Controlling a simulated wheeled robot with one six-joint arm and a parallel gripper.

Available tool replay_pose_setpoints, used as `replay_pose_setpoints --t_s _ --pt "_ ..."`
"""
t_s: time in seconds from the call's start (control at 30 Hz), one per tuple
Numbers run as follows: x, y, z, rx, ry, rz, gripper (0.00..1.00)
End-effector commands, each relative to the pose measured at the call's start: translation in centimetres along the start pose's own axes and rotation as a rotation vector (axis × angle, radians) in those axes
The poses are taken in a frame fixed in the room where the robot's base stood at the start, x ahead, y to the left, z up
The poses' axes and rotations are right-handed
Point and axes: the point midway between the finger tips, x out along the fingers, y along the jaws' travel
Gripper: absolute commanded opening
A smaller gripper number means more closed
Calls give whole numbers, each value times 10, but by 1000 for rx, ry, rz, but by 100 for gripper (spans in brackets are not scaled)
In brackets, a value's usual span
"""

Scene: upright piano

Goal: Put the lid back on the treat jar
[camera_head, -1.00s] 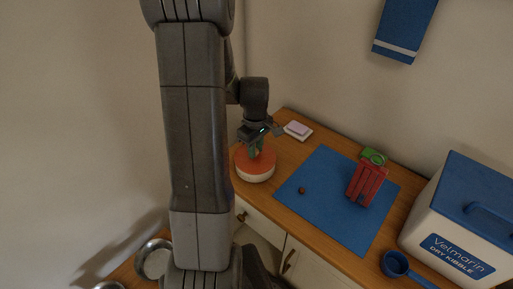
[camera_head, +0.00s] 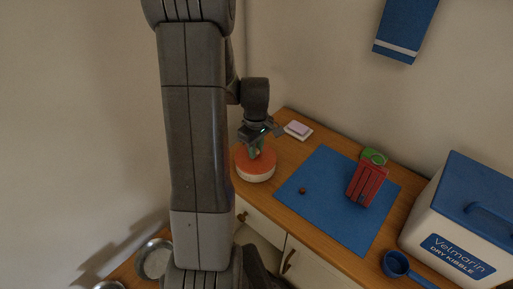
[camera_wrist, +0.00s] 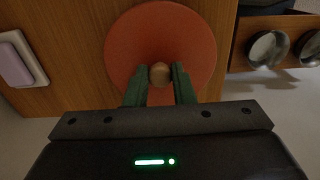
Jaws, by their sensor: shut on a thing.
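The round orange-red lid (camera_head: 259,167) is at the left end of the wooden counter, with the pale side of the treat jar (camera_head: 257,179) directly below it. The lid looks level and seated on the jar, but its far edge is hidden by my gripper. My gripper (camera_head: 256,151) comes down on the lid from above. In the wrist view the lid (camera_wrist: 190,40) is a full disc with a round wooden knob (camera_wrist: 160,74) at its middle. The green fingers of my gripper (camera_wrist: 160,80) are shut on this knob, one on each side.
A blue mat (camera_head: 325,215) lies right of the jar, with a small brown ball (camera_head: 302,191) and a red packet (camera_head: 366,183) by a green item (camera_head: 374,157). A pink-and-white block (camera_head: 298,130) lies behind. A kibble bin (camera_head: 455,222) and blue scoop (camera_head: 396,264) stand at right.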

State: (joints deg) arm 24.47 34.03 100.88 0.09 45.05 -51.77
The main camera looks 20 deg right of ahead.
Motion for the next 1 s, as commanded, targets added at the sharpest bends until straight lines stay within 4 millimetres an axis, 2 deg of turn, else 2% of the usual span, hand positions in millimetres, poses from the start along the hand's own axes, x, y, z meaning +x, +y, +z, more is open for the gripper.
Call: replay_pose_setpoints --t_s 0.8,0.83,0.93,1.0 --pt "2 0 0 0 0 0 0" --pt "2 0 0 0 0 0 24" --pt "2 0 0 0 0 0 44" --pt "2 0 0 0 0 0 48"
